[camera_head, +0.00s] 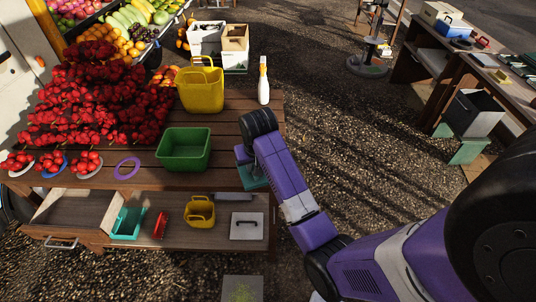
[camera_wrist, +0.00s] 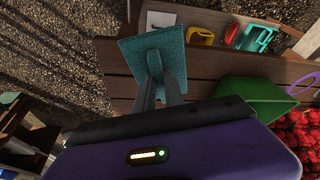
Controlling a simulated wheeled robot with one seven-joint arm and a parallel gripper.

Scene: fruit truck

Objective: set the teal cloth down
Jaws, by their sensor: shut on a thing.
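The teal cloth (camera_wrist: 133,52) is a flat, roughly square piece at my gripper (camera_wrist: 159,76). The two dark fingers are shut on it and partly cover it in the wrist view. In the head view the cloth (camera_head: 253,180) shows only in part, under my wrist at the front right corner of the wooden table (camera_head: 222,176). I cannot tell whether the cloth touches the table top.
A green bin (camera_head: 184,150) stands just left of my gripper. Behind it are a yellow bucket (camera_head: 201,88) and a white spray bottle (camera_head: 263,82). Red fruit (camera_head: 90,95) fills the table's left. A lower shelf (camera_head: 180,236) holds several items.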

